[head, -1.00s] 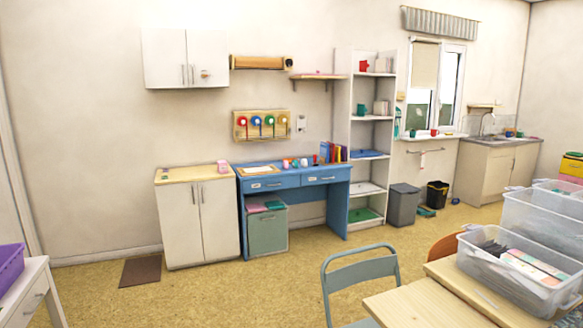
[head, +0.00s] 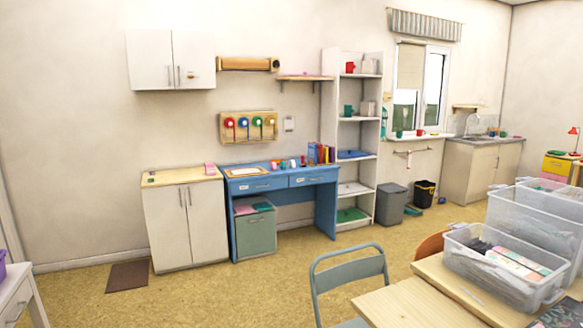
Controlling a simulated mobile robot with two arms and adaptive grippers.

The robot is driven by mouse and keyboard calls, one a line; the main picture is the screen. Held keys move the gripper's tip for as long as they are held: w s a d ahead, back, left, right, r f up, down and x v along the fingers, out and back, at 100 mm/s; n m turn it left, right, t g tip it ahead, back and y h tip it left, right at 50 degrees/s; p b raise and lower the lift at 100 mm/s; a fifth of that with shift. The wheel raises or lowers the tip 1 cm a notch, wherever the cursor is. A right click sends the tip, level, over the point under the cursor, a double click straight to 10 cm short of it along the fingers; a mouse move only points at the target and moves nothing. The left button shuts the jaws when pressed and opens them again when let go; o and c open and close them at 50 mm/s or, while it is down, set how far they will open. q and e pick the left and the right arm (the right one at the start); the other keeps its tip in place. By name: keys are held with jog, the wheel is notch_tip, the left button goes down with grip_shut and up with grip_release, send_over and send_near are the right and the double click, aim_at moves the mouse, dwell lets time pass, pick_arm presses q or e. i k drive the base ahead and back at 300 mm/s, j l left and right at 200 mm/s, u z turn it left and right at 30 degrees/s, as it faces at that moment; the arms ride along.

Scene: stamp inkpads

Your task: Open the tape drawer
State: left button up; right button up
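A blue desk (head: 328,208) stands against the far wall in the head view. It has two drawers side by side under its top, a left drawer (head: 262,185) and a right drawer (head: 313,178), each with a handle and a small pale label. Both look shut. The labels are too small to read, so I cannot tell which is the tape drawer. The desk is well away from me across the floor. Neither of my grippers is in view.
A grey-green chair (head: 347,276) and a wooden table (head: 412,305) with clear plastic bins (head: 500,262) stand close at the front right. A white table (head: 14,297) is at the left edge. A brown mat (head: 128,277) lies on the floor. Open floor (head: 215,295) lies before the desk.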

aim_at(268, 184)
jog(key=i+j+u, duration=0.25)
jog(key=i, duration=0.15)
jog(key=i+u, duration=0.25)
jog(key=i, duration=0.15)
jog(key=i+u, duration=0.25)
jog(key=i, duration=1.7)
jog(key=i+z, duration=0.35)
jog(key=i, duration=0.25)
jog(key=i+z, duration=0.35)
jog(key=i, duration=0.2)
jog(key=i+j+z, duration=0.35)
jog(key=i, duration=0.2)
